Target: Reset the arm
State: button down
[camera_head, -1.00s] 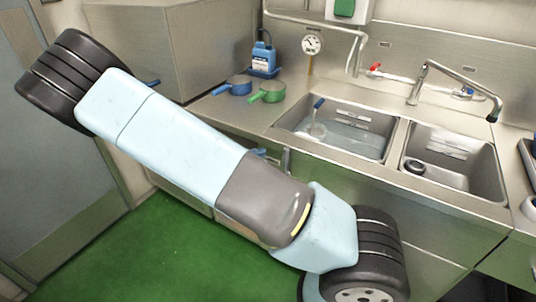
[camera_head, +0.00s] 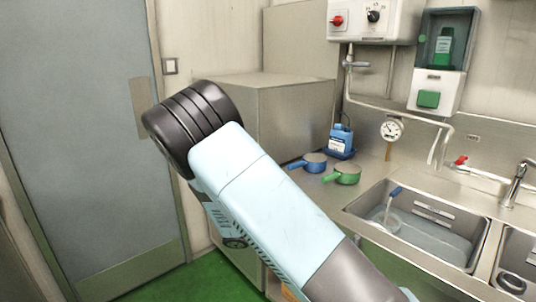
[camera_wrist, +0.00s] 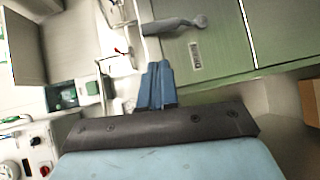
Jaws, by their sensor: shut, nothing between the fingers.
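My arm crosses the head view from the black ringed joint at the upper left to the bottom edge; my gripper's fingers do not show there. In the wrist view, my gripper (camera_wrist: 157,84) shows as two blue fingers pressed together in front of a dark band and a pale blue palm. It is shut and empty. Nothing touches the fingertips; behind them is a grey-green panel (camera_wrist: 225,40) with a grey handle (camera_wrist: 175,24).
A grey-blue door (camera_head: 75,120) stands at left, beside a steel cabinet (camera_head: 290,120). A blue pan (camera_head: 314,162) and a green pan (camera_head: 347,174) sit on the counter near a blue bottle (camera_head: 341,139). The sink (camera_head: 365,205) is at right. Wall boxes (camera_head: 372,18) hang above.

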jog(key=s+d+r+t+y, duration=0.1)
jog(key=s+d+r+y, duration=0.2)
jog(key=s+r+y, duration=0.2)
jog(key=s+d+r+t+y, duration=0.2)
jog(key=s+d+r+y, duration=0.2)
jog(key=s+r, duration=0.5)
jog(key=s+d+r+t+y, duration=0.2)
jog(key=s+d+r+y, duration=0.2)
jog(key=r, duration=1)
jog(key=s+y, duration=0.3)
jog(key=shift+s+r, duration=0.35)
